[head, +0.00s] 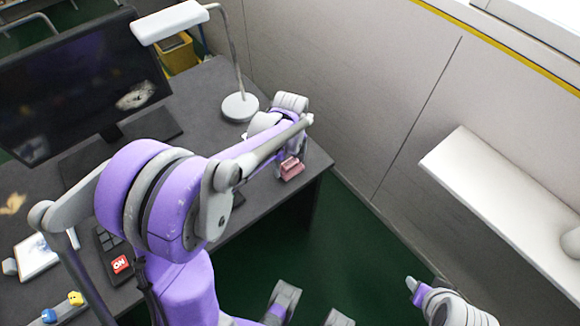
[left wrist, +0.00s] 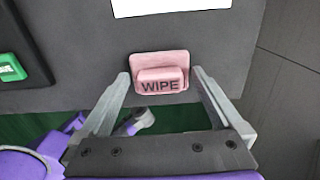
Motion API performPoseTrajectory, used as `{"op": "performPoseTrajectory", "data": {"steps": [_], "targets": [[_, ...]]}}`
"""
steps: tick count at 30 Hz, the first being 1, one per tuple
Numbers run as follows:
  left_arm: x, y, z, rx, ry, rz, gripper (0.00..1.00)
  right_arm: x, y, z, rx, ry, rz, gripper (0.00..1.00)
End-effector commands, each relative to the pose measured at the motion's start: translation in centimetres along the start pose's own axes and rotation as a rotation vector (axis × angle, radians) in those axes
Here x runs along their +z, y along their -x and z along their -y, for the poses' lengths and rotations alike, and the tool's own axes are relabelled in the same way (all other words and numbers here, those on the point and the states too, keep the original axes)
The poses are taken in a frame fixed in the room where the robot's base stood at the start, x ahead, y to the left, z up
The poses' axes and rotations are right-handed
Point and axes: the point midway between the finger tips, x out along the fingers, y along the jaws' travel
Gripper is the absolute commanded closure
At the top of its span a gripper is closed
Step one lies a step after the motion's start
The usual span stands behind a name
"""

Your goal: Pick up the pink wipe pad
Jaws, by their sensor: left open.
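The pink wipe pad (head: 291,168), a small block on a wider base marked WIPE, lies near the right end of the dark desk in the head view. In the left wrist view the pad (left wrist: 160,82) sits near the desk edge, between the fingers of my left gripper (left wrist: 161,74). That gripper is open, with a finger on each side and gaps between the fingers and the pad's block. In the head view my left arm reaches over the desk and hides most of this gripper.
A lamp with a round base (head: 240,107) stands behind the pad, and a monitor (head: 75,90) stands at the left. A keypad with a red key (head: 122,264) lies on the desk (head: 205,85). A partition wall (head: 340,80) runs behind. Green floor lies below the edge.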

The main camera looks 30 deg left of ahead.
Motion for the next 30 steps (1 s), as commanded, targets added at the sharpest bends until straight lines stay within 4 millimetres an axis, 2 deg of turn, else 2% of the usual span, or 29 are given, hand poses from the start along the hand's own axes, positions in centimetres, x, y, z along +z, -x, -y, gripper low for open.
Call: {"op": "performPoseTrajectory", "data": {"steps": [3,10,20,26,30], "targets": [[0.0,-0.9,0.0,0.0,0.0,0.0,0.0,0.1,-0.1,0.0,0.0,0.0,0.0,0.5],[0.0,-1.0,0.0,0.0,0.0,0.0,0.0,0.1,-0.1,0.0,0.0,0.0,0.0,0.5],[0.0,-1.0,0.0,0.0,0.0,0.0,0.59,0.1,-0.1,0.0,0.0,0.0,0.0,0.5],[0.0,-0.9,0.0,0.0,0.0,0.0,0.61,0.1,-0.1,0.0,0.0,0.0,0.0,0.5],[0.0,0.1,0.0,0.0,0.0,0.0,0.61,0.0,0.1,0.0,0.0,0.0,0.0,0.5]]}}
